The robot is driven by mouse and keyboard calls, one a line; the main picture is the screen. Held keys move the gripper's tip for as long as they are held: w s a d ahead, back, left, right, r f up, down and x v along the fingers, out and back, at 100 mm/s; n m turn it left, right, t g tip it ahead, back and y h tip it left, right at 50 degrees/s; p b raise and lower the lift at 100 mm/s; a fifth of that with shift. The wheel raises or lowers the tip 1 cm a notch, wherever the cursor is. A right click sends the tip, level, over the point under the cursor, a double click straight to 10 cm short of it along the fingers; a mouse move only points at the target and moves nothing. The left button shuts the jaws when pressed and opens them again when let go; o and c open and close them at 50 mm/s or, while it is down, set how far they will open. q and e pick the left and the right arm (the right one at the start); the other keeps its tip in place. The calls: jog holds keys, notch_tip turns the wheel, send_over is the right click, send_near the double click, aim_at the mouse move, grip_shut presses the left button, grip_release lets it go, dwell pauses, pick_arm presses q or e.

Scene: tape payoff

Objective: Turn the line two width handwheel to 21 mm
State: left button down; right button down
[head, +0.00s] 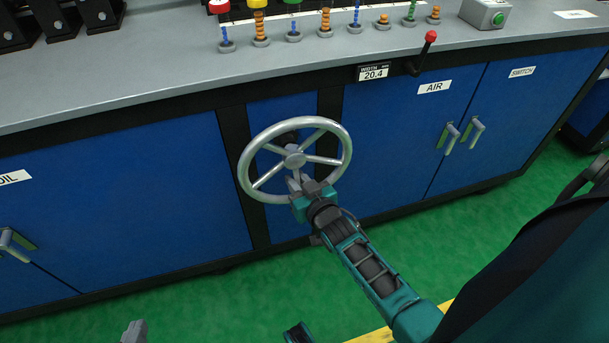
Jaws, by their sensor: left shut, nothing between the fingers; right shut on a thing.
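The silver handwheel (344,139) with several spokes is mounted on the front of the blue cabinet. My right gripper (298,182) is shut on its lower part, below the hub; the gripper hides whether the fingers hold the rim or a spoke. The width display (374,73) above and right of the wheel reads 20.4. My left gripper (135,331) shows only as a grey tip at the bottom edge, left of centre, shut and empty, well away from the wheel.
A red-knobbed lever (430,37) stands at the counter edge right of the display. Several pegs with coloured rings stand along the grey counter (170,75). A box with a green button (487,13) is at the back right. Cabinet doors marked AIR (405,130) and SWITCH have protruding handles.

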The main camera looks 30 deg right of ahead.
jog(key=shift+w+a+r+m, duration=0.15)
jog(key=shift+w+a+m, duration=0.1)
jog(key=shift+a+m, duration=0.6)
jog(key=shift+d, duration=0.1)
jog(key=c, duration=1.1)
grip_release()
jog(key=p+v, duration=0.1)
jog(key=v, duration=0.3)
jog(key=p+v, duration=0.1)
jog(key=v, duration=0.3)
jog(key=p+v, duration=0.2)
jog(key=v, duration=0.3)
jog(key=shift+d+f, duration=0.2)
jog(key=shift+f, duration=0.1)
